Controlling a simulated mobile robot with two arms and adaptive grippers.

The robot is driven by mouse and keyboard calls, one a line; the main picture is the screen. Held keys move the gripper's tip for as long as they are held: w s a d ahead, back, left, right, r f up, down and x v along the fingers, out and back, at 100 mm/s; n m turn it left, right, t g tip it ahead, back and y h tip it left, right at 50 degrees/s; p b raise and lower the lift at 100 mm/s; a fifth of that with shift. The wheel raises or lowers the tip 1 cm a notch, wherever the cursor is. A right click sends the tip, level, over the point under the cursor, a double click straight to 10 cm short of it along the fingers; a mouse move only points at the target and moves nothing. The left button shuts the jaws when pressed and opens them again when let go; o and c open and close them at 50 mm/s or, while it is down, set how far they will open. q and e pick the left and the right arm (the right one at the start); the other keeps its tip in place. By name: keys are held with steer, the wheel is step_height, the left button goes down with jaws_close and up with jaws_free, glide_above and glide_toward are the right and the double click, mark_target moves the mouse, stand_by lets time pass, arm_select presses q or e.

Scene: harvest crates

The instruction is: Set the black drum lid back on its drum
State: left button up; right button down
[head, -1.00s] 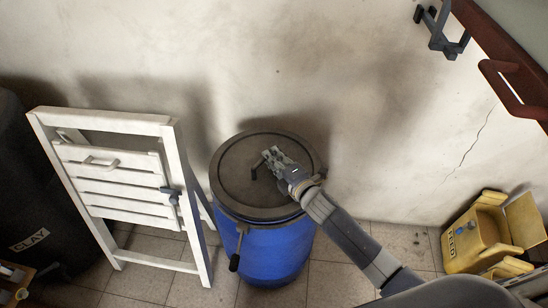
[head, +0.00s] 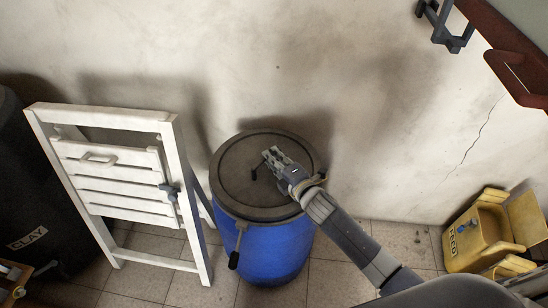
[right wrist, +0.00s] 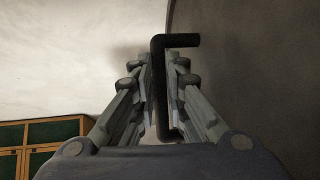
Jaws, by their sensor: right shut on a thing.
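The round black drum lid (head: 236,178) lies over the top of the blue drum (head: 272,255). I cannot tell whether its rim is fully seated. My right gripper (head: 269,158) reaches in from the lower right and is shut on the lid's black handle (head: 254,174). In the right wrist view the bent handle (right wrist: 159,80) stands between the two fingers (right wrist: 160,110), with the lid's dark face (right wrist: 260,80) at the right. A lever with a black grip (head: 234,259) hangs on the drum's front. My left gripper is not in view.
A white folded chair (head: 115,180) stands close left of the drum, beside a dark bin marked CLAY (head: 35,190). A yellow FEED box (head: 470,245) is at the right. A red-brown framed thing (head: 515,45) juts in at the upper right. Tiled floor shows between drum and box.

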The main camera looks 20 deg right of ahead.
steer(key=shift+f, duration=0.25)
steer(key=c, duration=1.5)
jaws_free()
steer(key=shift+c, duration=0.2)
steer(key=shift+f, duration=0.2)
steer(key=v, duration=1.2)
steer(key=shift+r, duration=0.1)
